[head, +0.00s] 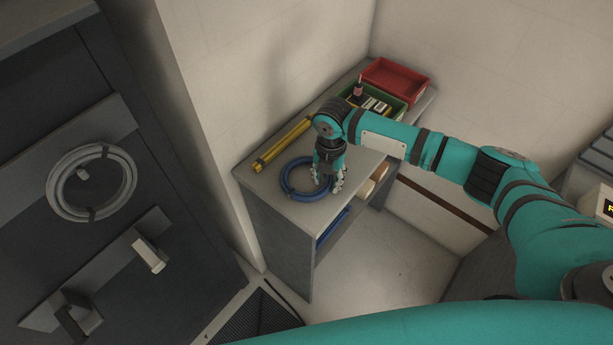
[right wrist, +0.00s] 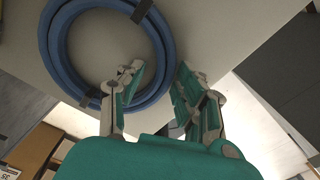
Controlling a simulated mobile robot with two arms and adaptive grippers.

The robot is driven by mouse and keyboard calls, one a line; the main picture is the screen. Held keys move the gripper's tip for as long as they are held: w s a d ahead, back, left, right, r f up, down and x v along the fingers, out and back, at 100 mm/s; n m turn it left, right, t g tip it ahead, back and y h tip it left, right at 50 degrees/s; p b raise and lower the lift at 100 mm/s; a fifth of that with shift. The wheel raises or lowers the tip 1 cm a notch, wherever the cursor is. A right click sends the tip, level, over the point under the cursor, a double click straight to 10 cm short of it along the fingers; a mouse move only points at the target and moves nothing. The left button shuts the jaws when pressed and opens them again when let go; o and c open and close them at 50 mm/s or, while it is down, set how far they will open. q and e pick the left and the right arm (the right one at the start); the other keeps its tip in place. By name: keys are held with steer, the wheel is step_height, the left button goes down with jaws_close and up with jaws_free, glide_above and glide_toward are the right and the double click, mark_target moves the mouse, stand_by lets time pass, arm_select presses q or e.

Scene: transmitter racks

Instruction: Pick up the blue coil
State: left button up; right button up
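The blue coil (head: 284,184) lies flat on the grey bench top (head: 256,181), near its front left corner. It also shows in the right wrist view (right wrist: 50,42), with dark bands around it. My right gripper (head: 328,190) points down over the coil's right side. In the right wrist view its two fingers (right wrist: 162,72) are apart, and the coil's near right rim passes between or just beyond them. I cannot tell whether they touch it. My left gripper is not in view.
Yellow rods (head: 280,146) lie behind the coil. A green bin (head: 393,107) with items and a red bin (head: 396,80) stand farther back. Blue items (head: 333,228) lie on the shelf below. A dark cabinet with a grey coil (head: 62,176) is at left.

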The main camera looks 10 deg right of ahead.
jaws_close()
steer(key=shift+r, duration=0.15)
